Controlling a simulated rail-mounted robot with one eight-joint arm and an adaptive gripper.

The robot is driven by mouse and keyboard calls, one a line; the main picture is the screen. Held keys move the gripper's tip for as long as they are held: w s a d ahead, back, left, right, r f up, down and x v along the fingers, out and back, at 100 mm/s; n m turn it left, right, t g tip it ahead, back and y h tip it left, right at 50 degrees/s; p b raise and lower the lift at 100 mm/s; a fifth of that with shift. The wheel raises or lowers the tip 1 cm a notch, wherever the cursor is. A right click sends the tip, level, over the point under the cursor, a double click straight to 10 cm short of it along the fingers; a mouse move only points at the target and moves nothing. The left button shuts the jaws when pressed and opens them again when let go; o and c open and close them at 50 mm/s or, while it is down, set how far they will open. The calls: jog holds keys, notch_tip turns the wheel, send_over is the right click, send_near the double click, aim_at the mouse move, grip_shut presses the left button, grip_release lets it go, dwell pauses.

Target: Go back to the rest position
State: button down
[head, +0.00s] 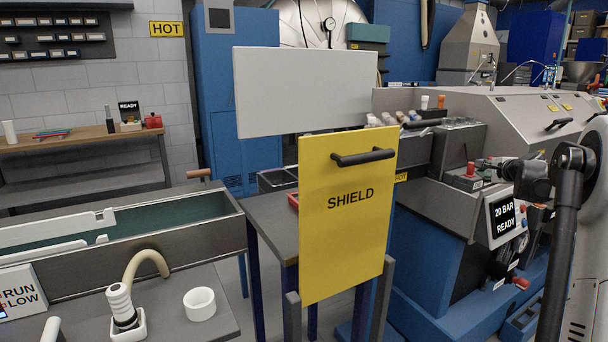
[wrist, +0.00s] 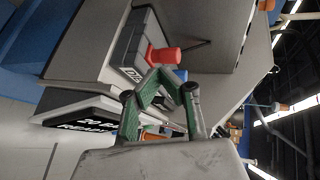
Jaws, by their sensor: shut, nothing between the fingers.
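My gripper (head: 484,163) is at the right in the head view, at the end of my dark arm, close beside a small box with a red button (head: 471,168) on the grey machine. In the wrist view my gripper (wrist: 160,76) has its green-padded fingers shut and empty. Their tips are near the red button (wrist: 164,60), and a blue button (wrist: 181,74) is partly hidden behind them. I cannot tell whether the fingertips touch the red button.
A display reading "20 BAR READY" (head: 504,217) is on the machine below my gripper. A yellow SHIELD panel (head: 345,230) stands at centre. A white ring (head: 200,304) and a hose (head: 147,265) are on the left bench. Open floor shows between the left bench and back wall.

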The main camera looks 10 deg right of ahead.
jog(key=s+a+r+n+g+y+p, duration=0.1)
jog(key=s+a+r+n, duration=0.25)
jog(key=a, duration=0.95)
jog(key=s+a+r+n+g+y+p, duration=0.1)
jog(key=s+a+r+n, duration=0.3)
jog(key=a, duration=0.8)
jog(key=s+a+n+g+y+p, duration=0.1)
jog(key=s+a+n+y, duration=0.3)
jog(key=a, duration=0.9)
jog(key=s+a+f+n+g+h+p, duration=0.2)
jog(key=s+a+f+n, duration=0.15)
jog(key=s+a, duration=1.1)
jog(key=s+a+f+n, duration=0.2)
jog(key=s+f+n, duration=0.1)
jog(key=s, duration=0.5)
jog(key=s+a+f+n+g+p, duration=0.1)
jog(key=s+a+f+n, duration=0.2)
jog(key=s, duration=0.6)
jog(key=shift+s+f+h, duration=0.15)
jog(key=shift+f+h, duration=0.15)
jog(key=shift+f, duration=0.45)
